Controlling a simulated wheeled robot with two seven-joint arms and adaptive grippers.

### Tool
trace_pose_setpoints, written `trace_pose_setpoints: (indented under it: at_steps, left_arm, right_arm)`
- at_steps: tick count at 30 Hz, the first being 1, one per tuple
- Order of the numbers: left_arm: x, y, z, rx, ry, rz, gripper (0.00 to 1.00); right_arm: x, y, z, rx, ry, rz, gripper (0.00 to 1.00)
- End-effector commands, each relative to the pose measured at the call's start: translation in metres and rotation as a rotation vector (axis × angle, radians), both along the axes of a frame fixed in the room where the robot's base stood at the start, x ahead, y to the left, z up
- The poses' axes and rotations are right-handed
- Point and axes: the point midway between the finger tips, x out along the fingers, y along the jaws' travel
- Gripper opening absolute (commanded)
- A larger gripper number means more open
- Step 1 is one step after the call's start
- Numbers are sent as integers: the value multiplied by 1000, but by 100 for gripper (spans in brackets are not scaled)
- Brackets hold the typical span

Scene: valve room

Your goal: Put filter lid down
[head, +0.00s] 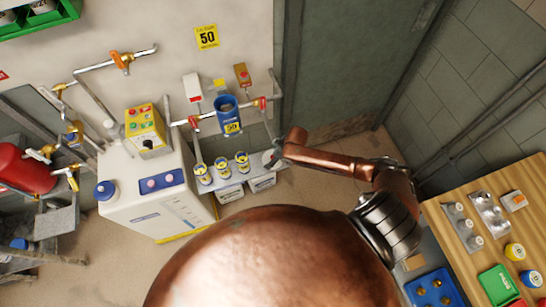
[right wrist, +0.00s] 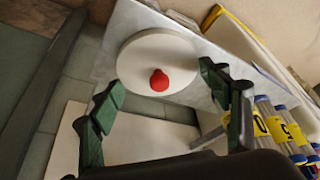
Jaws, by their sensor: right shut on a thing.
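The blue filter housing (head: 227,112) hangs on the wall pipe above. My left gripper is not in view.
Several yellow-labelled filter cartridges (head: 222,168) stand on the shelf left of my right gripper. A white machine (head: 155,190) stands to the left. A wooden table (head: 470,190) with parts is at the right.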

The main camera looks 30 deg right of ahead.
Motion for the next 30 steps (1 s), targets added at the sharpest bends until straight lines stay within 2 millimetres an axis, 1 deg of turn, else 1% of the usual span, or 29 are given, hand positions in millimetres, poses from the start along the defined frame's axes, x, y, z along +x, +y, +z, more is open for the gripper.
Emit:
trace_pose_setpoints:
  at_steps: [3, 4, 12, 20, 23, 26, 30]
  left_arm:
    - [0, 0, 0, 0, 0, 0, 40]
    - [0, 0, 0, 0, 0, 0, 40]
    - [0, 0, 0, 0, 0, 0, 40]
    - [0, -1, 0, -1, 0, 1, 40]
    - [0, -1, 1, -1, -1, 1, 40]
    - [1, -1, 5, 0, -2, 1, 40]
    - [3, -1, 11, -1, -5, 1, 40]
  right_arm:
    - [0, 0, -1, 0, 0, 0, 45]
    - [0, 0, -1, -1, 1, 0, 71]
    - [0, 0, -1, -1, 1, 0, 89]
    - [0, 0, 0, -1, 1, 0, 89]
    - [-1, -1, 4, 0, 0, 0, 89]
    - [-5, -4, 16, -2, 0, 1, 89]
    - [-14, -10, 43, -1, -1, 1, 89]
